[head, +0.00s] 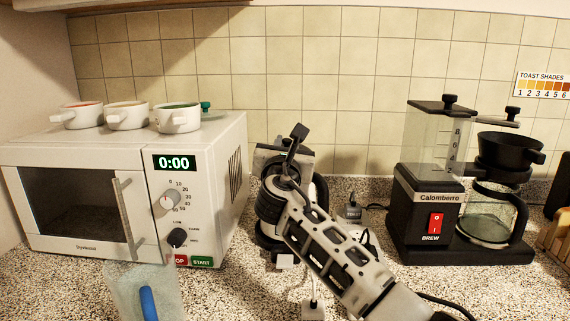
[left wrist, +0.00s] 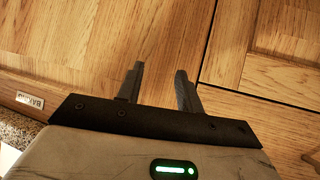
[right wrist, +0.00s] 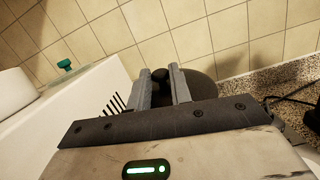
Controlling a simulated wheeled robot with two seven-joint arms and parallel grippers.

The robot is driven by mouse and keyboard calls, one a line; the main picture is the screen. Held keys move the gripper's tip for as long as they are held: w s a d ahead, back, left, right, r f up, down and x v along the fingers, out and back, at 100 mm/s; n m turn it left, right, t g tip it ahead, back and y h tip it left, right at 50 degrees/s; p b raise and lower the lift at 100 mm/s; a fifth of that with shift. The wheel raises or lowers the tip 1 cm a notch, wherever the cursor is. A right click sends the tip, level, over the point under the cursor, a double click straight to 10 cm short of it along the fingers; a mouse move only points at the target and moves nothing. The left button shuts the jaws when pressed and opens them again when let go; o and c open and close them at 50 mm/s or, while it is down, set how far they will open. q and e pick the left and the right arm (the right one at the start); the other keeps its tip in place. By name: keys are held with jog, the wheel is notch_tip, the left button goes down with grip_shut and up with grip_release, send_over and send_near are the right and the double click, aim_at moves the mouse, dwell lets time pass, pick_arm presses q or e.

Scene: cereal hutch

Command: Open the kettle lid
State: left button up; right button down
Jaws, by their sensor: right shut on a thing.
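The kettle (head: 322,192) stands on the counter right of the microwave in the head view, mostly hidden behind my right gripper and forearm. Only dark parts of it show around them. My right gripper (head: 295,150) is at its top. In the right wrist view, my right gripper (right wrist: 161,84) has its fingers closed about a small black knob (right wrist: 160,74), with the dark round lid (right wrist: 201,88) behind. Whether the lid is raised I cannot tell. My left gripper (left wrist: 158,84) is open and empty, facing wooden cabinet doors; the head view does not show it.
The microwave (head: 120,170) with several cups on top stands at left. A clear container (head: 125,280) with a blue handle is at front left. The coffee maker (head: 425,195) stands at right. A cable (head: 375,207) lies behind my right forearm. The tiled wall is close behind.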

jog(key=shift+s+d+m+t+b, duration=0.2)
jog(key=shift+m+t+b, duration=0.3)
jog(key=shift+b, duration=0.6)
jog(key=shift+s+r+m, duration=0.1)
jog(key=shift+r+m, duration=0.2)
jog(key=shift+r, duration=0.05)
pick_arm(q)
jog(key=shift+w+d+f+n, duration=0.15)
jog(key=shift+d+f+n, duration=0.2)
jog(key=shift+f, duration=0.4)
pick_arm(e)
jog(key=c, duration=1.3)
grip_release()
jog(key=shift+s+f, duration=0.1)
jog(key=shift+s, duration=0.35)
pick_arm(q)
jog(key=p, duration=0.2)
jog(key=a+r+p, duration=0.1)
jog(key=p, duration=0.1)
jog(key=shift+s+r, duration=0.2)
jog(key=shift+r, duration=0.05)
pick_arm(e)
jog(key=v, duration=1.5)
jog(key=shift+f, duration=0.25)
